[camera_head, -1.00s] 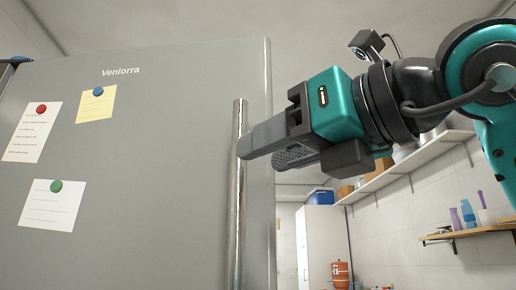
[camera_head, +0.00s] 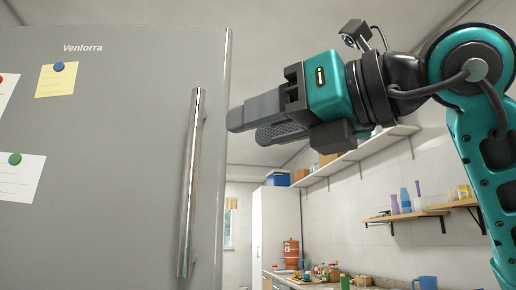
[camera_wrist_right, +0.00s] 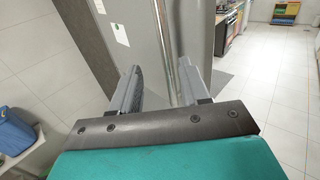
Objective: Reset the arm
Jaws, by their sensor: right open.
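My right arm comes in from the right in the head view, raised, with a teal and black wrist. My right gripper (camera_head: 252,124) is open and empty. Its fingers point left toward the grey fridge door (camera_head: 110,150), in front of the wall just right of the door's edge. In the right wrist view the two fingers of the gripper (camera_wrist_right: 161,88) stand apart, with the fridge and its metal handle (camera_wrist_right: 178,60) beyond them. The long upright handle (camera_head: 190,180) stands left of the fingertips in the head view, with a gap between. My left gripper is out of view.
Wall shelves (camera_head: 360,153) with boxes and a lower shelf (camera_head: 405,215) with bottles are at the right. A tall white cabinet (camera_head: 275,230) and a counter with small items stand behind. In the right wrist view, tiled floor (camera_wrist_right: 280,75) is open at right.

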